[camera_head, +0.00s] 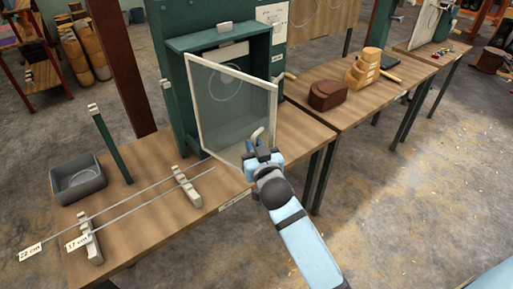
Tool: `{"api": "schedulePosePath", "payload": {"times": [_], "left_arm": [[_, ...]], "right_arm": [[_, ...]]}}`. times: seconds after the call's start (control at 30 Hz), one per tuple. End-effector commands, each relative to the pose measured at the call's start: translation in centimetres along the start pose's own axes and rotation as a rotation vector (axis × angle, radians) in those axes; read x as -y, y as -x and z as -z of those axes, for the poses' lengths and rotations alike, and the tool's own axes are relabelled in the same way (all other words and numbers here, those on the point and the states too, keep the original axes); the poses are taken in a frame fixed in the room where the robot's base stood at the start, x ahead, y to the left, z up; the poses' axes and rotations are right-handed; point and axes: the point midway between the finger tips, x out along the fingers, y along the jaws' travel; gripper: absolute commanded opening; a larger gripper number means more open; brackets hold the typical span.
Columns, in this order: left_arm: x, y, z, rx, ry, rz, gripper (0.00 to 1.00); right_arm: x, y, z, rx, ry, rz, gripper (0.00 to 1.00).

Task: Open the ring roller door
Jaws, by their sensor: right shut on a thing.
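The ring roller door (232,120) is a clear pane in a pale frame. It stands swung out at an angle from the green ring roller housing (190,42), with its left edge by the housing's left side. A pale curved handle (257,133) shows at the door's lower right. My right gripper (258,146) is at this handle, shut on it; the wrist partly hides the contact. A faint ring shape shows through the pane. My left gripper is not in view.
A grey bin (77,178), a green post (108,143) and metal rods on pale supports (186,186) occupy the bench's left part. The floor in front of the right bench is open.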

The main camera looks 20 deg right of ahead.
Motion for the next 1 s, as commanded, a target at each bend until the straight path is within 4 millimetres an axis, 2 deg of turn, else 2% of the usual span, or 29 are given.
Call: {"api": "schedulePosePath", "payload": {"times": [0.43,0.47,0.53,0.57,1.0], "left_arm": [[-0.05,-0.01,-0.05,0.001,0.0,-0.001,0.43],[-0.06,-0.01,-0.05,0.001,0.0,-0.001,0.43],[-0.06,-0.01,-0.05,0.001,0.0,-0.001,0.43],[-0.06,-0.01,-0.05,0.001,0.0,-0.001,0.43],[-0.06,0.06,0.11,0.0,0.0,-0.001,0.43]], "right_arm": [[0.04,-0.08,0.07,-0.002,0.004,-0.001,0.0],[0.03,-0.08,0.07,-0.002,0.004,-0.001,0.19],[0.04,-0.07,0.06,-0.002,0.003,-0.001,0.35],[0.04,-0.07,0.06,-0.002,0.003,-0.001,0.39],[-0.02,-0.17,0.06,-0.001,0.001,0.001,0.39]]}}
